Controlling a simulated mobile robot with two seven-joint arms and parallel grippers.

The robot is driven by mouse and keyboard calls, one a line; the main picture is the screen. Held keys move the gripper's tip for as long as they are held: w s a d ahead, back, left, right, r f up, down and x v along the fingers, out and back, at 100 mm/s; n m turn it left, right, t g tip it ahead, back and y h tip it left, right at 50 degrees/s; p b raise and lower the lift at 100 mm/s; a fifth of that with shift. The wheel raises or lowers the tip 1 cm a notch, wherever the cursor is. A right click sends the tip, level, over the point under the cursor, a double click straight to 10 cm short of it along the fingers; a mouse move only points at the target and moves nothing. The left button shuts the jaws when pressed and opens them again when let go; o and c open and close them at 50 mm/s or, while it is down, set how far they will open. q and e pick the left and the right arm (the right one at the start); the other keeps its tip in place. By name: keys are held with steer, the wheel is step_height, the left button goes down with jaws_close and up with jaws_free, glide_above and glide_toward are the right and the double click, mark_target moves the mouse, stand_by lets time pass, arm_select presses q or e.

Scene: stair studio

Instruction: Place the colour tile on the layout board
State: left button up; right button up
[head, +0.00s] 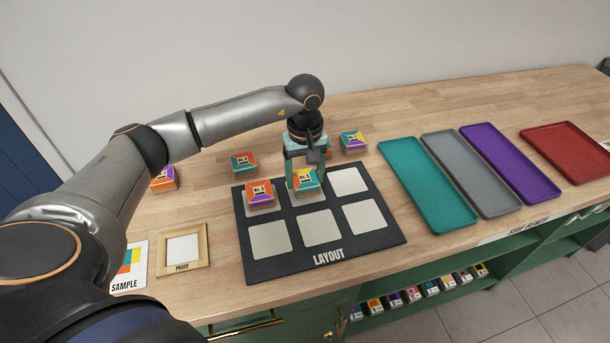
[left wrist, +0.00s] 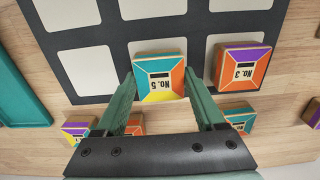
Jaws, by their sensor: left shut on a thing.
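The black layout board (head: 325,245) lies on the wooden table, with pale squares in two rows. My left gripper (head: 305,176) is shut on a colour tile marked No. 5 (head: 307,182), with teal, yellow and orange on top. It is at the back middle square. In the left wrist view the fingers (left wrist: 158,84) stand at both sides of the No. 5 tile (left wrist: 160,70). I cannot tell whether the tile touches the board. A tile marked No. 3 (head: 260,194) sits on the back left square; it also shows in the left wrist view (left wrist: 240,66). My right gripper is not in view.
Loose tiles stand behind and left of the board, including a teal-orange one (head: 244,163) and another (head: 353,141). A proof frame (head: 200,262) and sample card (head: 137,283) lie at left. Teal (head: 425,180), grey (head: 470,175), purple (head: 508,163) and red (head: 565,150) trays lie right.

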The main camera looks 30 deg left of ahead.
mark_target(305, 178)
arm_select(q)
steer(key=shift+f, duration=0.35)
steer(key=shift+f+b, duration=0.25)
steer(key=shift+b, duration=0.05)
steer(key=o, duration=1.4)
steer(key=shift+r, duration=0.1)
steer(key=shift+c, duration=0.2)
step_height(305, 178, up, 12)
steer(key=shift+r, duration=0.2)
